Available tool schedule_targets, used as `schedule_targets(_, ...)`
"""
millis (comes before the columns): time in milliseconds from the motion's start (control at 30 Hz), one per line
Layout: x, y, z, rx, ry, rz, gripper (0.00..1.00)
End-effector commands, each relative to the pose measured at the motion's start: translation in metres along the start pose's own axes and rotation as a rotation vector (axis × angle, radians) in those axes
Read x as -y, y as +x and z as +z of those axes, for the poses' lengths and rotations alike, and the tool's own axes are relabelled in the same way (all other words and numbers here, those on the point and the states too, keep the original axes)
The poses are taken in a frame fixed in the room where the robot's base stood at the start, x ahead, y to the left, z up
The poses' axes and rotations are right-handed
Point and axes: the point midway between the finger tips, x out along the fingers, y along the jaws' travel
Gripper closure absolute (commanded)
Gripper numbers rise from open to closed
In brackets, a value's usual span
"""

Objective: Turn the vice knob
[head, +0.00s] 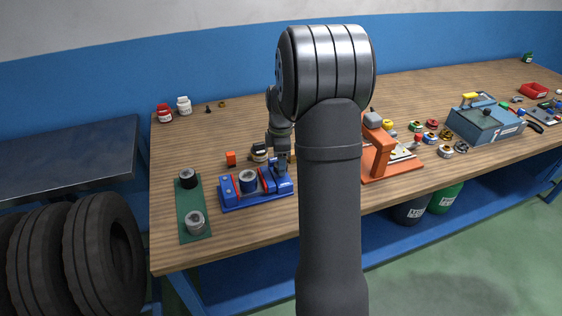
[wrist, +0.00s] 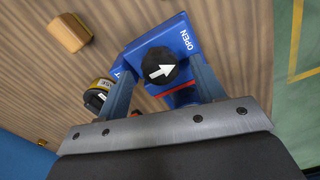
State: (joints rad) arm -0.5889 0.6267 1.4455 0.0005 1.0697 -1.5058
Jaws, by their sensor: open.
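The word OPEN is printed on the blue vice body (wrist: 178,38), above and right of the knob. My gripper (wrist: 163,75) is open, with one finger on each side of the knob. Whether the fingers touch it cannot be told. In the head view, my gripper (head: 281,168) is at the vice's right end.
A green plate (head: 193,218) with two cylindrical parts lies left of the vice. An orange block (head: 231,158) and a dark-and-white round item (head: 259,152) stand behind it. An orange press (head: 379,150) stands to the right. The bench's front edge is close.

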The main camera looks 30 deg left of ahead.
Motion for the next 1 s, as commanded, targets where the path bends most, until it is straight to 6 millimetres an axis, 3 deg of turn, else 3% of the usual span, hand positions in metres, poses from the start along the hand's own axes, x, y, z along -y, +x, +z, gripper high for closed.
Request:
schedule_targets(400,0.0001,0.0090,0.0000,0.000,0.000,0.001,0.38)
schedule_targets(633,0.0001,0.0089,0.0000,0.000,0.000,0.001,0.83)
schedule_targets(1000,0.0001,0.0087,0.0000,0.000,0.053,0.000,0.82)
